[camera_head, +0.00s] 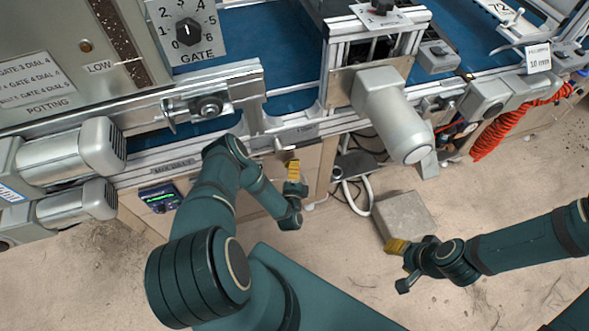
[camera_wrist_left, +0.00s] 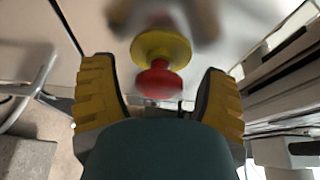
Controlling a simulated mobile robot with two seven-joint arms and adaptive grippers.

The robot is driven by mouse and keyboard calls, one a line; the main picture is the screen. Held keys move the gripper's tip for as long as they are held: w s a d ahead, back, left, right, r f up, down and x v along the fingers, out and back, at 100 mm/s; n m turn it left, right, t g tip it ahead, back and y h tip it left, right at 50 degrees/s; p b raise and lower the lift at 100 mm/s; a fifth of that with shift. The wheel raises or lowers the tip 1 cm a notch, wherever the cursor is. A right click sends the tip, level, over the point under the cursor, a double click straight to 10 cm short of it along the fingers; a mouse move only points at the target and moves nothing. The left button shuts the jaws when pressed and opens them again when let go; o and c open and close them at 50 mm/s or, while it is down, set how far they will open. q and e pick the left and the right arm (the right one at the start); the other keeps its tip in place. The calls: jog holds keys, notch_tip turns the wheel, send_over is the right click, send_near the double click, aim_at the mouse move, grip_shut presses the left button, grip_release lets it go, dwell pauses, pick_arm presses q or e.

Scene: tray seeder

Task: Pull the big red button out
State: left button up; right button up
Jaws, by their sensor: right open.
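The big red button (camera_wrist_left: 160,80) shows in the left wrist view, in front of a round yellow collar (camera_wrist_left: 160,45). In the head view I cannot see the button. My left gripper (camera_head: 293,172) is by the front of the machine, below its front rail. In the left wrist view its two yellow fingers stand wide apart, one on each side of the button. The gripper is open, with clear gaps between fingers and button. My right gripper (camera_head: 396,246) is open and empty, away from the machine, over the floor by a grey block.
The grey block (camera_head: 405,217) stands on the floor. A grey motor (camera_head: 392,115) sticks out from the machine, right of my left gripper. A white hose (camera_head: 349,192) and dark cables hang below. A small green-lit display box (camera_head: 160,198) is at left. Open floor lies in front.

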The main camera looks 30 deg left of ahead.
pick_arm(q)
jog(key=v, duration=1.2)
dwell(0.6)
